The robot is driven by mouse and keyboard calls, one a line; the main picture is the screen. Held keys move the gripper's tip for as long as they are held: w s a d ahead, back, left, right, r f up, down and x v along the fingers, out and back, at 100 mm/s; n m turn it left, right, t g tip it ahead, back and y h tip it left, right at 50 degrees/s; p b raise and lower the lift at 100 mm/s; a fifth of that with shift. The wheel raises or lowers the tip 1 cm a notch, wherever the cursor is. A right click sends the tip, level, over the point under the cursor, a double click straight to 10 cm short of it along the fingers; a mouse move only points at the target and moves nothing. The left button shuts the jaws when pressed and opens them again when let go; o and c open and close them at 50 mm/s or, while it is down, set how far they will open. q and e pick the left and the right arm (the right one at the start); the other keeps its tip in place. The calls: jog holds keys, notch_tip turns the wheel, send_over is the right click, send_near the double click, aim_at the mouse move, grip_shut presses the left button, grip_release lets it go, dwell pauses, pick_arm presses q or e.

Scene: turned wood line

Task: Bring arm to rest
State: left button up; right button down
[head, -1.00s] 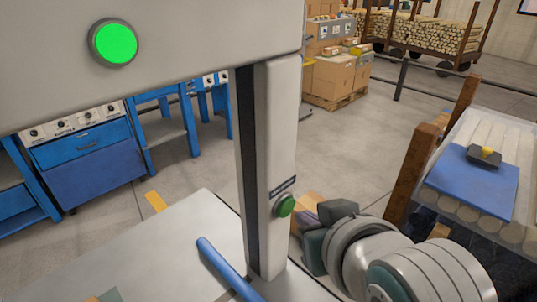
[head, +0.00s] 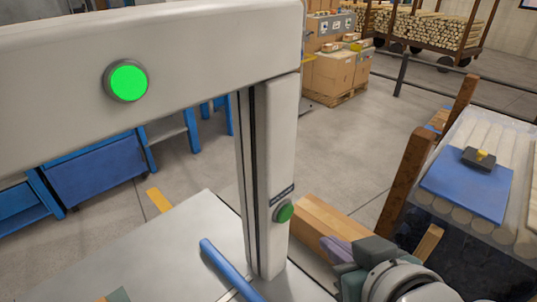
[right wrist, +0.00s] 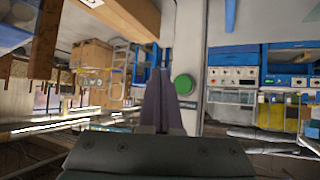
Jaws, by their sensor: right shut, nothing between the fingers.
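My right gripper (head: 335,248) is at the lower right of the head view, to the right of the machine's post. Its purple-grey fingers are shut together and empty. They also show closed in the right wrist view (right wrist: 162,100). A green round button (head: 284,211) sits on the pale post, left of the fingertips and apart from them in the picture. The button also shows in the right wrist view (right wrist: 184,85), just right of the fingers. My left gripper is not in view.
A pale crossbeam (head: 200,60) with a bright green lamp (head: 126,81) spans the upper left. A blue bar (head: 228,268) lies on the machine's table. A wooden beam (head: 325,222) is behind my fingers. Brown posts (head: 407,185) and a blue mat (head: 466,186) stand right.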

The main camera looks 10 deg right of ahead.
dwell(0.3)
jog(key=s+d+r+g+h+p, duration=0.1)
jog(key=s+d+r+g, duration=0.25)
jog(key=s, duration=0.55)
jog(key=s+d+r+g, duration=0.3)
jog(key=s+r+g, duration=0.1)
jog(key=s, duration=0.6)
notch_tip(320, 180, up, 30)
jog(key=p, duration=3.1)
jog(key=shift+w+a+r, duration=0.2)
jog(key=shift+a+r, duration=0.05)
